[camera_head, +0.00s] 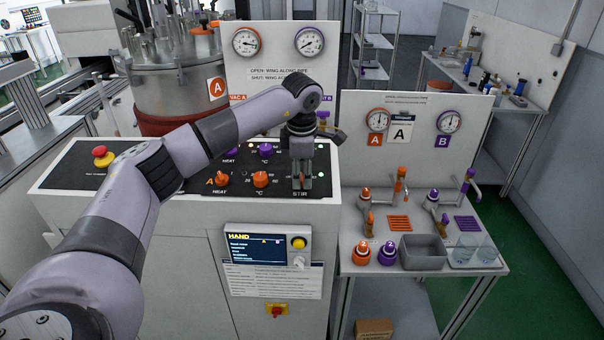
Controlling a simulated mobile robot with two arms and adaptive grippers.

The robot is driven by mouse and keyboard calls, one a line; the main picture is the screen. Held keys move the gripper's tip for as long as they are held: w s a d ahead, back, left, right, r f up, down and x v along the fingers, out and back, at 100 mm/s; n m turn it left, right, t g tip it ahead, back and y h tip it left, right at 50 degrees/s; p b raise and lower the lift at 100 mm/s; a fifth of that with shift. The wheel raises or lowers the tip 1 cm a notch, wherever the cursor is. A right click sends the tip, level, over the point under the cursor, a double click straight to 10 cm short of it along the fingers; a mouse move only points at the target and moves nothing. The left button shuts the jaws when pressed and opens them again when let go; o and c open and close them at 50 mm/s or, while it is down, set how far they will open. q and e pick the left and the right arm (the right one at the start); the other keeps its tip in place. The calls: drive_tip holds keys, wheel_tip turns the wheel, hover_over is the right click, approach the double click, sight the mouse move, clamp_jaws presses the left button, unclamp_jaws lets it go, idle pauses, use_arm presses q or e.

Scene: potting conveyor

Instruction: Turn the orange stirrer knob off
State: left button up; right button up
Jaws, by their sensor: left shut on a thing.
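My left arm reaches across the control panel (100,181) from the left. My left gripper (302,184) points down over the STIR label at the panel's right end. It is shut on the orange stirrer knob (301,178), of which only a small orange bit shows between the fingers. Which way that knob's pointer faces is hidden. My right gripper is not in view.
An orange HEAT knob (221,179) and an orange °C knob (261,179) sit left of the gripper. A purple °C knob (266,151) sits behind, close to my arm. A red stop button (99,151) is at the panel's left. A sampling bench (345,264) stands right.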

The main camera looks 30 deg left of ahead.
use_arm(q)
drive_tip(key=n+b, duration=0.1)
drive_tip(key=n, duration=0.3)
drive_tip(key=shift+w, duration=0.1)
drive_tip(key=shift+a+n+b, duration=0.1)
drive_tip(key=shift+n+b, duration=0.3)
drive_tip(key=shift+n, duration=1.7)
drive_tip(key=shift+r, duration=0.1)
drive_tip(key=o, duration=1.2)
drive_tip(key=shift+c, duration=0.2)
wheel_tip(320, 180, up, 12)
drive_tip(key=s+d, duration=0.1)
drive_tip(key=shift+s, duration=0.3)
